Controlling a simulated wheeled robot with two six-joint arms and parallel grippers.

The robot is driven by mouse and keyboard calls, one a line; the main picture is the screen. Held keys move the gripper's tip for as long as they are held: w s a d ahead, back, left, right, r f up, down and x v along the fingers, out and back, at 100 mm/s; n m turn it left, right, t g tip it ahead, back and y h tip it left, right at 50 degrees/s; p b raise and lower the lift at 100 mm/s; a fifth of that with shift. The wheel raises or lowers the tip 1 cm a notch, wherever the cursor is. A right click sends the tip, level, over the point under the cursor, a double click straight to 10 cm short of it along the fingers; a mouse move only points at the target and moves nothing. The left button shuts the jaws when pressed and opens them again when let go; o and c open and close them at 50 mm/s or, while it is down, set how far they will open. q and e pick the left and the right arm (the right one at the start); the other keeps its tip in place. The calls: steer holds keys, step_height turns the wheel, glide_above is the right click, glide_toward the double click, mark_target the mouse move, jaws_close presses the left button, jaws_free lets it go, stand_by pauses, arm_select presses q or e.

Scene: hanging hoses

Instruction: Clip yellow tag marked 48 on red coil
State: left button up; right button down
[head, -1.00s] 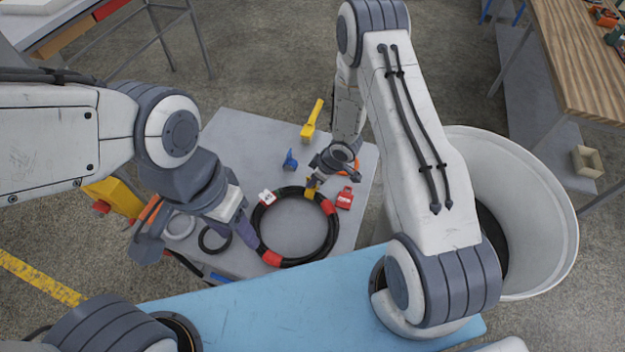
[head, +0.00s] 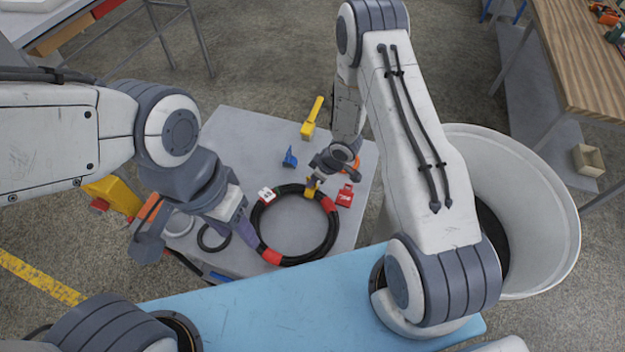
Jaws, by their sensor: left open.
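A black coil with red bands (head: 331,242) lies flat on the grey table. A small yellow piece (head: 311,187), likely the yellow tag, is at the coil's far edge, against my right gripper (head: 322,173). No number is readable on it, and I cannot tell whether it is clipped on or held. The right fingers are small and partly hidden. My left gripper (head: 197,238) is open, its fingers spread wide; the right-hand finger is at the coil's left edge. A white tag (head: 266,194) with dark marking sits on the coil's upper left.
A red tag (head: 345,195) lies right of the coil. A blue piece (head: 290,158) and a yellow long-handled piece (head: 311,122) are farther back on the grey table (head: 235,130). A smaller black ring (head: 203,243) lies left. A large white bin (head: 545,220) stands right.

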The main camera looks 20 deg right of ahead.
steer(key=shift+f+b, duration=0.3)
steer(key=shift+f, duration=0.1)
steer(key=c, duration=1)
jaws_free()
steer(key=shift+r, duration=0.1)
step_height(320, 180, up, 16)
steer(key=s+t+h+b, duration=0.1)
steer(key=s+h+b, duration=0.1)
steer(key=h, duration=0.1)
steer(key=s+a+r+g+b, duration=0.1)
steer(key=s+a+r, duration=0.2)
steer(key=s, duration=0.5)
steer(key=s+a+r+m+g+b, duration=0.1)
steer(key=s+a+r, duration=0.2)
steer(key=s, duration=0.5)
steer(key=s+a+r+m+g+b, duration=0.1)
steer(key=s+a+r+g+b, duration=0.1)
steer(key=s, duration=0.6)
steer(key=shift+s+a+r+y, duration=0.15)
steer(key=shift+a+r, duration=0.15)
steer(key=shift+r, duration=0.3)
steer(key=shift+s+a+r+y, duration=0.15)
steer(key=shift+a+r, duration=0.15)
steer(key=shift+r, duration=0.25)
